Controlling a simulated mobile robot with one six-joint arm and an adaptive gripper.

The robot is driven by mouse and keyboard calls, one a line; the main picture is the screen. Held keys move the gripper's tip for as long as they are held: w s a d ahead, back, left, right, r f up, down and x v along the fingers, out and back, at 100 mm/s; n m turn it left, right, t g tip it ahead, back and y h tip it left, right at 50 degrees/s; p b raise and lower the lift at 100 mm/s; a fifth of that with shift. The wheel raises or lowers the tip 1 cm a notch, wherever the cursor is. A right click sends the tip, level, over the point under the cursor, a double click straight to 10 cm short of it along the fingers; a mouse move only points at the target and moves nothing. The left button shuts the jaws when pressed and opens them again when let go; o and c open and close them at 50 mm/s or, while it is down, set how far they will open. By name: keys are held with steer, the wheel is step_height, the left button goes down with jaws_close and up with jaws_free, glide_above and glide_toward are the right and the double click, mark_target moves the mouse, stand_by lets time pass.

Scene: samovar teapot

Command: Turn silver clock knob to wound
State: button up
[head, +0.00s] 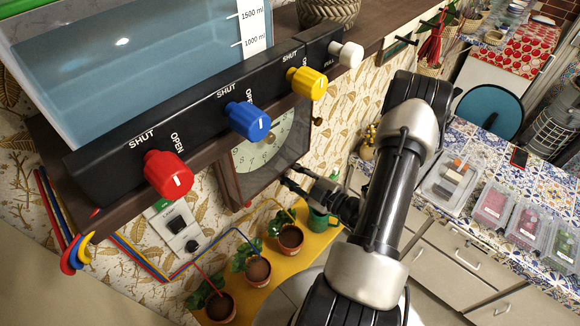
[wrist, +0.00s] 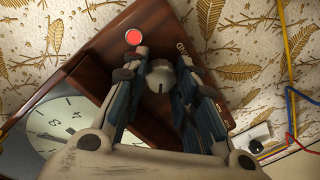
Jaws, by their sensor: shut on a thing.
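The silver clock knob (wrist: 160,76) sits on the brown wooden clock case (wrist: 160,25) in the wrist view. A dark mark on the knob points toward the bottom of that picture. My gripper (wrist: 159,62) has one finger on each side of the knob and is shut on it. Part of a label shows on the wood beside the right finger. The clock's pale face (wrist: 62,125) is at lower left, partly cut off. In the head view, my gripper (head: 298,179) reaches the lower part of the wall clock (head: 262,150); the knob cannot be made out there.
A round red light (wrist: 133,37) is on the case above the left finger. In the head view, a black valve panel with red (head: 168,175), blue (head: 247,121) and yellow (head: 307,83) knobs overhangs the clock. Potted plants (head: 257,270) stand on a yellow shelf below.

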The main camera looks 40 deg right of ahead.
steer(key=m+p, duration=0.3)
steer(key=m, duration=0.3)
steer(key=shift+y, duration=0.4)
steer(key=shift+f+m+t+p, duration=0.1)
steer(key=shift+m+t+p, duration=0.2)
steer(key=shift+m+p, duration=0.75)
steer(key=shift+m, duration=0.65)
steer(key=shift+a+f, duration=0.1)
steer(key=shift+f, duration=0.05)
steer(key=o, duration=1)
steer(key=shift+p, duration=0.3)
steer(key=shift+o, duration=0.2)
steer(key=s+d, duration=0.2)
steer(key=s, duration=1)
